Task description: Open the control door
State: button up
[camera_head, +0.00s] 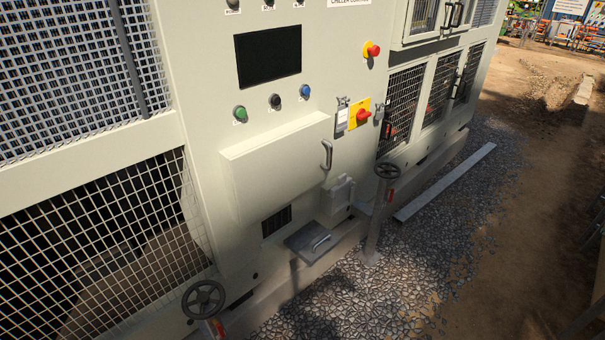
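A pale cream box-like door (272,172) stands out from the front of the chiller cabinet, below the dark screen and the row of buttons. I take it to be the control door, and it looks shut. A small grey D-shaped handle (327,155) is near its right edge. My gripper is not in view, so its state and its distance from the door are hidden.
A dark screen (268,56), a green button (240,113) and a red rotary switch (363,115) on yellow are on the panel. Valve handwheels (387,171) and (204,299) stand in front. A grey flat hatch (312,241) sits low. Gravel (350,300) lies open at right.

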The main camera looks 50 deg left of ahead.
aim_at(266, 176)
jog(key=u, duration=2)
jog(key=i+j+z, duration=0.25)
jog(key=i, duration=0.3)
jog(key=i+j+z, duration=0.25)
jog(key=i, duration=0.3)
jog(key=i+j+z, duration=0.2)
jog(key=i+j, duration=0.25)
jog(key=i, duration=0.05)
